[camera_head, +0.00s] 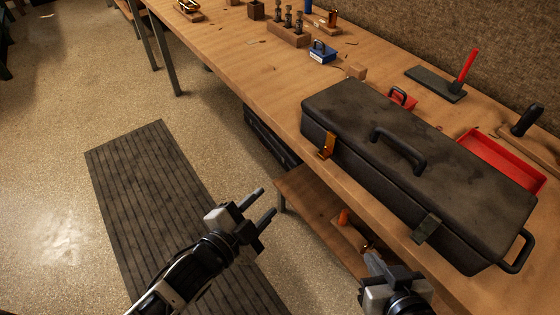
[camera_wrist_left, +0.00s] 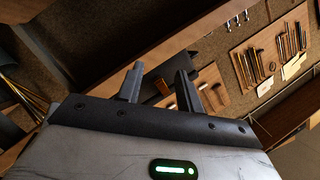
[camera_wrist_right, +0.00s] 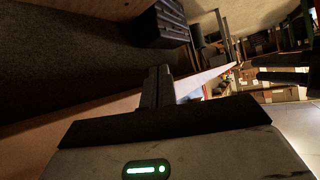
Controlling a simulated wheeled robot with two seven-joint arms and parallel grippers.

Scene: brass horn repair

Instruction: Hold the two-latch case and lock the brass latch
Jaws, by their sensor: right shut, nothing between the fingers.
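The black two-latch case (camera_head: 365,140) lies lid down on the wooden bench, with a handle (camera_head: 398,150) on top. Its brass latch (camera_head: 326,145) is on the front face near the left end; I cannot tell whether it is locked. A dark latch (camera_head: 426,229) sits near the right end of the same face. My left gripper (camera_head: 267,203) is open and empty, off the bench, left of and below the brass latch; its parted fingers show in the left wrist view (camera_wrist_left: 158,75). My right gripper (camera_head: 373,260) is shut and empty, below and left of the dark latch; it also shows in the right wrist view (camera_wrist_right: 158,72).
A red tray (camera_head: 497,163) and a red-handled tool on a dark pad (camera_head: 435,84) lie behind the case. A small blue box (camera_head: 322,52) and wooden blocks stand further left. A lower shelf (camera_head: 325,225) is under the bench. The floor mat (camera_head: 150,190) is clear.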

